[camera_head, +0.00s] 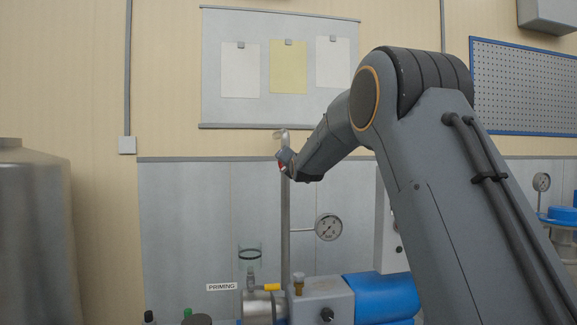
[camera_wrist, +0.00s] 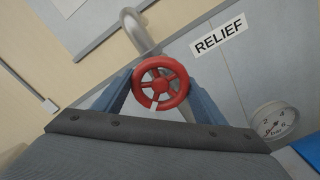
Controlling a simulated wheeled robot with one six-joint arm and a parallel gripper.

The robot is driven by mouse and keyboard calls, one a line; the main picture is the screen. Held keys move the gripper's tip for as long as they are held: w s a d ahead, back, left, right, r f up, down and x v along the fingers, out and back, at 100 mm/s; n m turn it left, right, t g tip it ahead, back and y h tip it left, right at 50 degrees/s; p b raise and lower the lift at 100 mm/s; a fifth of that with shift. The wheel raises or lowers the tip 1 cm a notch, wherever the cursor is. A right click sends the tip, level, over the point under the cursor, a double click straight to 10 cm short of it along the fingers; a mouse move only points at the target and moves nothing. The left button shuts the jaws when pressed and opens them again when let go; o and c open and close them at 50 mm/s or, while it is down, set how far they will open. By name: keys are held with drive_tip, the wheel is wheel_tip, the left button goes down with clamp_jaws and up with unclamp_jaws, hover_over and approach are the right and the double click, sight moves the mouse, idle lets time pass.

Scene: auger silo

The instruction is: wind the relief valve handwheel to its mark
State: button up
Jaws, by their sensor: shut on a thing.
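The red relief valve handwheel (camera_wrist: 161,82) is spoked and sits between the two blue-grey fingers of my gripper (camera_wrist: 162,88) in the wrist view. The fingers are shut on it from left and right. A RELIEF label (camera_wrist: 219,36) is on the grey panel right of the wheel.
A pressure gauge (camera_head: 328,227) is right of the pipe. A metal tank (camera_head: 30,235) stands far left. The wall between tank and pipe is mostly clear.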

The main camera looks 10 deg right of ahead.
idle(0.3)
drive_tip(key=o, duration=1.1)
drive_tip(key=shift+s, duration=0.1)
drive_tip(key=shift+s+b, duration=0.65)
drive_tip(key=shift+s, duration=3.2)
